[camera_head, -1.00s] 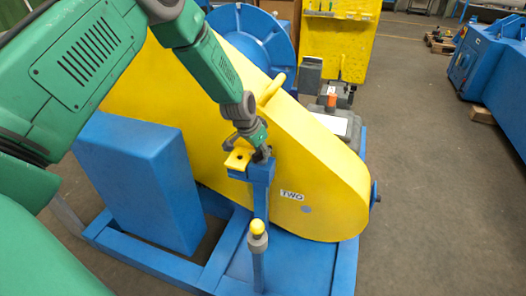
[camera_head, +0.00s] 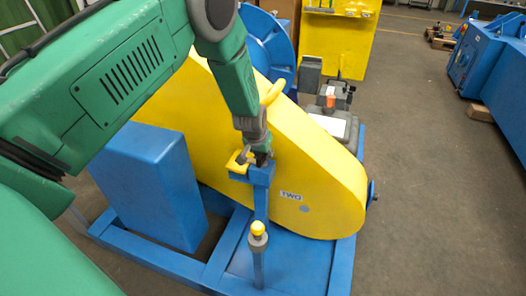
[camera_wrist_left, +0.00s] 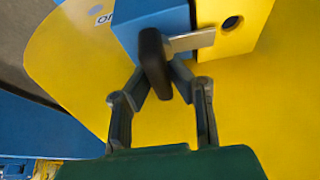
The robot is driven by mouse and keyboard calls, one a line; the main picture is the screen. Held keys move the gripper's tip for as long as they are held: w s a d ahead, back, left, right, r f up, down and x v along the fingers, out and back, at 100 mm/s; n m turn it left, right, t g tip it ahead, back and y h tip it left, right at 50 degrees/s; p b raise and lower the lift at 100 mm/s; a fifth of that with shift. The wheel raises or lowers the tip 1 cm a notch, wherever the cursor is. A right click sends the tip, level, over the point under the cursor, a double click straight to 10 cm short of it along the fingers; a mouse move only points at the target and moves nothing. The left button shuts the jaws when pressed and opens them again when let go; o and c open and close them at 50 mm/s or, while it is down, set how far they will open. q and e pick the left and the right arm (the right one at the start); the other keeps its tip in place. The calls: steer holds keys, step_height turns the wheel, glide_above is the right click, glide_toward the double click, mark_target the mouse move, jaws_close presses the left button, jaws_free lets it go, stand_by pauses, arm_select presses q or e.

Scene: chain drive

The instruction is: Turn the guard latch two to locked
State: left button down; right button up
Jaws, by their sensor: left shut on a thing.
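Guard latch two sits on top of a blue post (camera_head: 261,200) beside the yellow guard (camera_head: 315,180), near the label TWO (camera_head: 291,196). In the left wrist view its dark handle (camera_wrist_left: 153,58) stands between my fingertips, and a flat metal bar (camera_wrist_left: 190,42) reaches from it across the blue block (camera_wrist_left: 140,22) to a yellow tab with a hole (camera_wrist_left: 238,35). My left gripper (camera_head: 262,156), also in the left wrist view (camera_wrist_left: 165,78), is shut on the handle. In the head view the gripper largely hides the handle. My right gripper is not in view.
A yellow loop handle (camera_head: 273,90) rises from the guard near my left forearm. A blue box (camera_head: 150,185) stands at left on the blue frame (camera_head: 165,262).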

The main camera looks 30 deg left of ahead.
arm_select(q)
steer(key=shift+s+f+n, duration=0.15)
steer(key=shift+n, duration=0.15)
steer(key=c, duration=1.8)
jaws_free()
steer(key=o, duration=0.3)
steer(key=shift+f, duration=0.1)
steer(key=shift+w, duration=0.2)
steer(key=v, duration=1.2)
steer(key=shift+w+d, duration=0.1)
steer(key=shift+w, duration=0.05)
